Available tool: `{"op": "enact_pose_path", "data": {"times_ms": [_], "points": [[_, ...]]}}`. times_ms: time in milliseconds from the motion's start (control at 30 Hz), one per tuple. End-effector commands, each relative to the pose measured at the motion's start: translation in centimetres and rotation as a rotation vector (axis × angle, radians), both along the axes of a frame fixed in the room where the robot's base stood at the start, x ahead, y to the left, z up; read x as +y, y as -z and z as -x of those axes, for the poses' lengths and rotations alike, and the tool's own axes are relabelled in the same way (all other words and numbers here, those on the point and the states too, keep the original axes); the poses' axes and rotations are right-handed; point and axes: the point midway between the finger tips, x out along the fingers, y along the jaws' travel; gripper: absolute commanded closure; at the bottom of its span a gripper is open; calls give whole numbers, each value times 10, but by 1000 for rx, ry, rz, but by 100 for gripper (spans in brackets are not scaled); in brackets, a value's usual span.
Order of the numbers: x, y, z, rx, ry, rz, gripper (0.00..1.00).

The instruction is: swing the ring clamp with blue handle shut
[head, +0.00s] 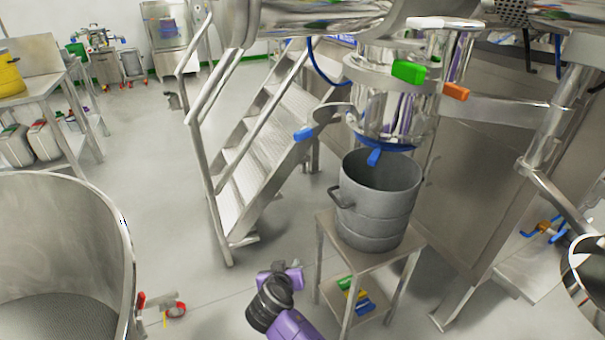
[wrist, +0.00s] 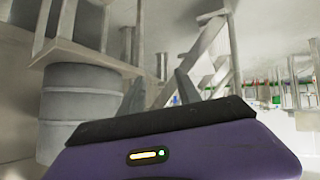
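A blue handle (head: 303,133) sits at the left end of a curved metal arm (head: 331,112), beside the shiny vessel's lower neck (head: 390,115). The curved arm stands out to the left, so this ring clamp looks swung open. A second blue handle (head: 374,156) hangs at the vessel's blue-rimmed outlet; I cannot tell whether it belongs to the same clamp. My purple arm is low in the head view, well below and left of the handles. In the wrist view my gripper (wrist: 160,92) has two dark fingers apart with nothing between them.
A grey drum (head: 378,205) stands under the outlet on a metal stand (head: 345,253). Metal stairs (head: 262,130) rise behind, left of the vessel. Green (head: 408,71) and orange (head: 455,91) handles sit higher on the vessel.

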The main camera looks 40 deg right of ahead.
Motion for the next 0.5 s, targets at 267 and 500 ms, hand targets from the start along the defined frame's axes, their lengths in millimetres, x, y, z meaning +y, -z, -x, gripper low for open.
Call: {"op": "enact_pose_path", "data": {"times_ms": [267, 500], "points": [[-44, -122, -80, -69, 328, 66, 60], [-68, -250, -108, -172, 628, 117, 60]]}}
